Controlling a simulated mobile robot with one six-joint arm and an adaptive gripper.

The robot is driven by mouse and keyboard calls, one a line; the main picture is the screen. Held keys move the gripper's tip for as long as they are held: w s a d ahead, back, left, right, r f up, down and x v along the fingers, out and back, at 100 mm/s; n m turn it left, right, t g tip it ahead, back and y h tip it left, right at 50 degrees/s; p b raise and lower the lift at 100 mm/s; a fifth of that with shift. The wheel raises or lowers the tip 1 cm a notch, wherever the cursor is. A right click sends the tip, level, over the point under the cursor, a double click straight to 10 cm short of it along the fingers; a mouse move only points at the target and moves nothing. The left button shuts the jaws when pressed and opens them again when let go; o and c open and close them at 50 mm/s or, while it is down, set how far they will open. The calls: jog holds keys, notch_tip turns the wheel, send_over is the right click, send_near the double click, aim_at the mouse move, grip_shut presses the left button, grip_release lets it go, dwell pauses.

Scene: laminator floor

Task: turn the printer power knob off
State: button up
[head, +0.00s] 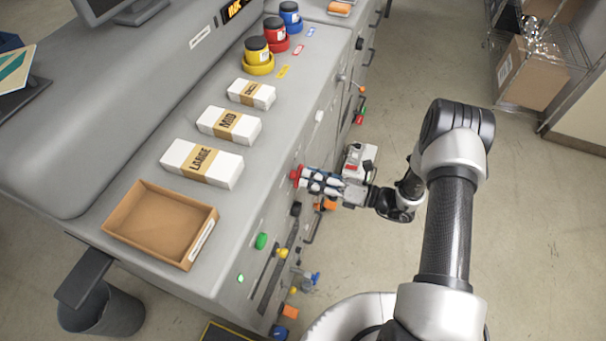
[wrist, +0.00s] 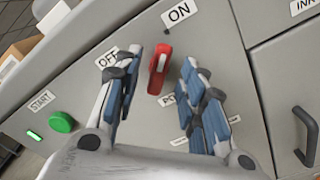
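The red power knob (wrist: 158,72) is on the grey front panel of the printer, in the upper middle of the wrist view. Its long grip points upward and leans slightly toward the ON label (wrist: 179,12). The OFF label (wrist: 107,58) is to its left, partly behind a finger. In the head view, the knob (head: 295,175) shows at the tips of my gripper (head: 312,182). My gripper (wrist: 164,65) is open, with one blue-padded finger on each side of the knob. Gaps show between the knob and both fingers in the wrist view.
A green START button (wrist: 61,122) is at the left and a dark drawer handle (wrist: 307,137) at the right. Paper packs (head: 203,163), a brown tray (head: 160,223) and ink bottles (head: 257,52) stand on top. Other controls line the front. Open floor (head: 540,220) lies right.

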aim_at(296, 175)
jog(key=shift+x, duration=1.55)
grip_shut()
